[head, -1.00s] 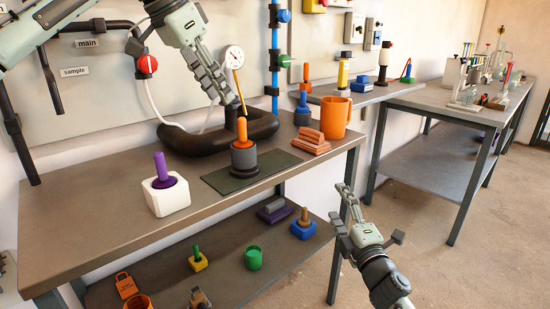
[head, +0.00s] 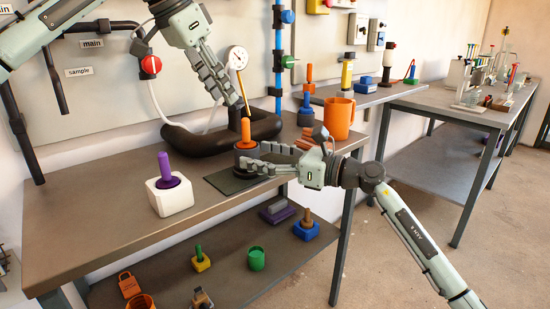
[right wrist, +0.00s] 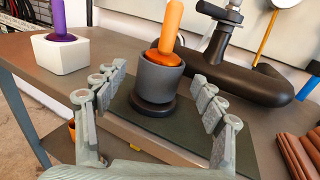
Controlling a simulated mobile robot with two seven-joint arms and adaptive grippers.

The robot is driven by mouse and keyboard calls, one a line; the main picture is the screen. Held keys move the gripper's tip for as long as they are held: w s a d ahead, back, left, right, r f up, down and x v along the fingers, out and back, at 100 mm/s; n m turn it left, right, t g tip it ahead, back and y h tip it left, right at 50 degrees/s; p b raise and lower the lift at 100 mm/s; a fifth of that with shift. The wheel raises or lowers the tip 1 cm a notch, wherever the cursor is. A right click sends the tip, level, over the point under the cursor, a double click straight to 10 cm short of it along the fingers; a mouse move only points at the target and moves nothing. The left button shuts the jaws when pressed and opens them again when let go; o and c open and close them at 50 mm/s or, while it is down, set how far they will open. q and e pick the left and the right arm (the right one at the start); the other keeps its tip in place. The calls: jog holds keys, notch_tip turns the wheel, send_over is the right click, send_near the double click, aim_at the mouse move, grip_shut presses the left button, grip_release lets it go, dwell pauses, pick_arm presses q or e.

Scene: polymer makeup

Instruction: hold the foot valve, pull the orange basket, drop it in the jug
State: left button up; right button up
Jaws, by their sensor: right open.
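The foot valve is a dark grey cup-shaped body (right wrist: 160,82) on a round black base, standing on a dark green mat. The orange basket (head: 246,132) sits in its top, with its stem leaning slightly in the right wrist view (right wrist: 171,28). My right gripper (head: 252,156) is open, its fingers on either side of the grey body in the right wrist view (right wrist: 160,78), with a gap on each side. My left gripper (head: 242,107) hangs just above the orange stem; its finger gap cannot be made out. The orange jug (head: 339,118) stands at the bench's right end.
A white block with a purple plunger (head: 170,194) stands left of the mat. A black bent pipe (head: 215,145) lies behind. Terracotta-coloured pieces (right wrist: 300,150) lie right of the mat. A lower shelf holds small coloured items. The bench's front left is clear.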

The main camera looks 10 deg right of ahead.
aim_at(257, 154)
jog(key=shift+x, duration=1.8)
jog(key=c, duration=1.4)
